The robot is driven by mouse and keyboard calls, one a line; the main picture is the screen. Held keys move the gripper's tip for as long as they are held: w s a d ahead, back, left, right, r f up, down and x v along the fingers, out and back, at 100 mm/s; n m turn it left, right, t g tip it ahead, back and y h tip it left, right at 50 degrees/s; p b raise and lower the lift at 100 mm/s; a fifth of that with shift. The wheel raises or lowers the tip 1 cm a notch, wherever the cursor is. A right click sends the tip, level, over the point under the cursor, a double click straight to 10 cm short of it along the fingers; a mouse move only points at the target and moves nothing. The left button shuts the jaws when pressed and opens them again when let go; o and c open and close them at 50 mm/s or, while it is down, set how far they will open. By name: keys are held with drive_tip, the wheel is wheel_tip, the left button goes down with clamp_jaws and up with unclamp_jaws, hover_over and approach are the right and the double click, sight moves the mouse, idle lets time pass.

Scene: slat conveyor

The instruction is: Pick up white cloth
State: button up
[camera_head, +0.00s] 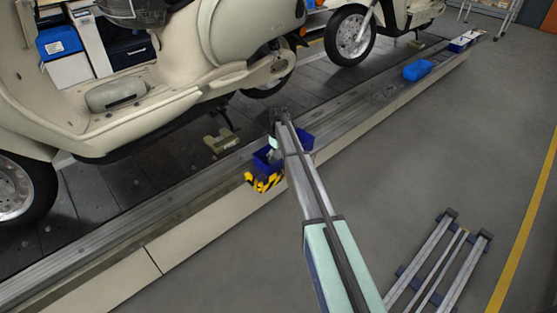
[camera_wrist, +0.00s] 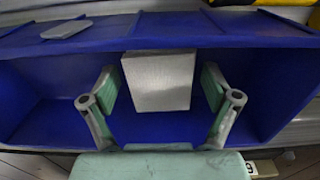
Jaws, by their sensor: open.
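The white cloth (camera_wrist: 158,80) shows in the wrist view as a folded, light grey-white block in the middle of a blue bin (camera_wrist: 35,92). My gripper (camera_wrist: 160,87) is open, with one green-padded finger on each side of the cloth. I cannot tell whether either finger touches it. In the head view, my gripper (camera_head: 274,143) is at the blue bin (camera_head: 303,140) on the conveyor's edge.
A yellow-and-black striped item (camera_head: 264,182) is at the bin's near side. A cream scooter (camera_head: 120,95) stands close behind on the slat conveyor. A second blue item (camera_head: 417,70) lies farther along the edge. A metal frame (camera_head: 440,262) is on the floor; the floor between is clear.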

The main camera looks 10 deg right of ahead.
sight(278, 155)
drive_tip(key=shift+c, duration=0.3)
drive_tip(key=c, duration=1)
drive_tip(key=shift+o, duration=0.2)
drive_tip(key=shift+r, duration=0.15)
wheel_tip(278, 155, up, 20)
drive_tip(key=p, duration=0.3)
